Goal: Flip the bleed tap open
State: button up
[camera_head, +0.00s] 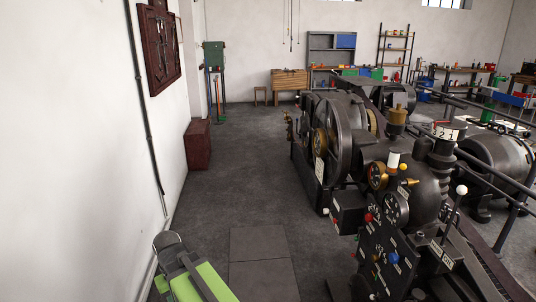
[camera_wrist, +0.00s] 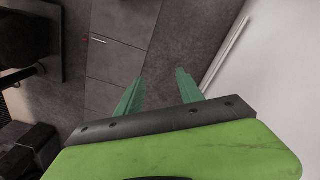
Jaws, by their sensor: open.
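My gripper (camera_wrist: 161,92) shows in the wrist view with its two green fingers apart and nothing between them. It hangs over the bare floor near the white wall. In the head view, part of my green arm (camera_head: 200,285) shows at the bottom left, well apart from the machine. The black machine (camera_head: 395,215) with gauges, coloured knobs and small brass fittings stands at the right. A small brass fitting with a yellow knob (camera_head: 403,167) sits near its top. I cannot tell which of these small parts is the bleed tap.
The white wall (camera_head: 95,180) runs along the left, with a dark red board (camera_head: 159,45) on it. A dark red chest (camera_head: 198,144) stands against it. Floor plates (camera_head: 260,262) lie in the clear aisle between wall and machine. Shelves (camera_head: 331,50) stand at the back.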

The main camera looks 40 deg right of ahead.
aim_at(403, 182)
jog(key=z, duration=2.05)
